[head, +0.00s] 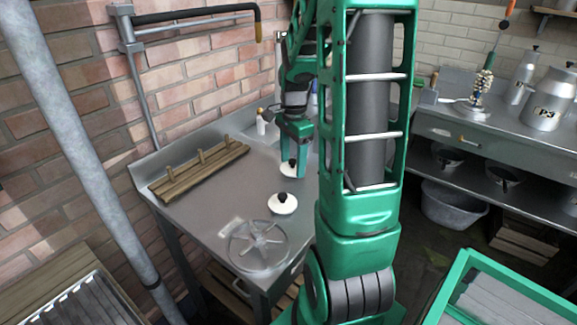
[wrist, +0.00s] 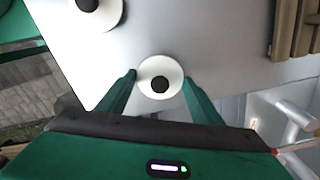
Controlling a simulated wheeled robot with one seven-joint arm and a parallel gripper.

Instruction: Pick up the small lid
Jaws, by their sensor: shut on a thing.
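The small lid (wrist: 148,90), white with a black knob, sits between the two green fingers of my gripper (wrist: 159,80) in the wrist view. The fingers are shut on it from both sides. In the head view the small lid (head: 287,170) shows just below my gripper (head: 293,158), partly hidden by it. I cannot tell whether it is clear of the metal table (head: 200,215). A larger white lid (head: 283,207) with a black knob lies on the table nearer the front; it also shows at the top left of the wrist view (wrist: 108,18).
A wooden rack with pegs (head: 200,172) lies on the table's left side. A spoked metal wheel (head: 259,246) lies near the front edge. A second counter (head: 440,128) with metal cans (head: 551,100) is at the right.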

